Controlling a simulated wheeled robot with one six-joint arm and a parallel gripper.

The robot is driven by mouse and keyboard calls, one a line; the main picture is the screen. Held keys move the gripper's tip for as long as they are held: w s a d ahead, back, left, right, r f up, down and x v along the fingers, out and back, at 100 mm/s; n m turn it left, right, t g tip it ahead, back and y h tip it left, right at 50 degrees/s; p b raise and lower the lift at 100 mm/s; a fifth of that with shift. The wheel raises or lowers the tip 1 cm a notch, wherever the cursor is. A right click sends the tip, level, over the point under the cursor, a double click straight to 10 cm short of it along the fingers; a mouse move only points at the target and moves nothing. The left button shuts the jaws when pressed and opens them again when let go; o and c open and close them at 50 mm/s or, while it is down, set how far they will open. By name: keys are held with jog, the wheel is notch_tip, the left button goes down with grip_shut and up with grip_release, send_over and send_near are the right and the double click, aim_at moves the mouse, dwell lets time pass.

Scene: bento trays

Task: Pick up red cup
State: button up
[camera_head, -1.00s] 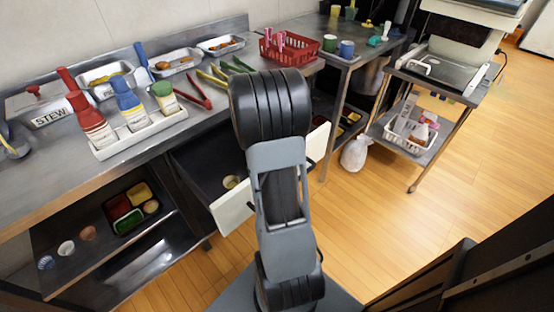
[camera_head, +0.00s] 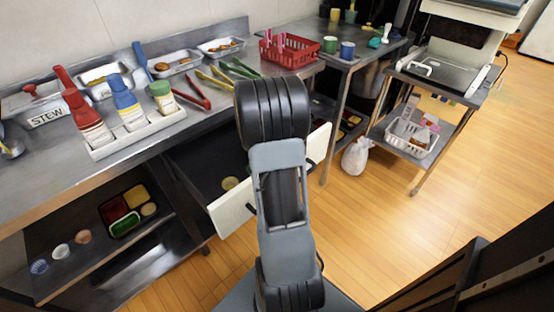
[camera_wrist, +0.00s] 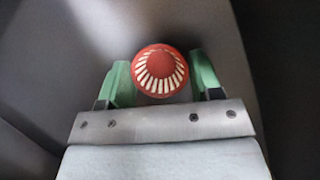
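A red cup (camera_wrist: 153,62) with white stripes fanning out over its surface shows in the wrist view. It sits between the two green fingers of my gripper (camera_wrist: 162,83), with a finger close on either side. I cannot tell whether the fingers press on it or stand just clear of it. Grey, shadowed surfaces lie around it. In the head view my arm hides my gripper, and I cannot make out the red cup there.
An open drawer (camera_head: 234,208) under the counter holds a small beige cup (camera_head: 229,183). The counter (camera_head: 120,160) carries bottles, tongs, metal trays and a red basket (camera_head: 290,57). A lower shelf (camera_head: 70,285) holds small bowls and a bento tray.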

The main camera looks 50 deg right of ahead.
jog(key=c, duration=0.5)
jog(key=shift+r, duration=0.1)
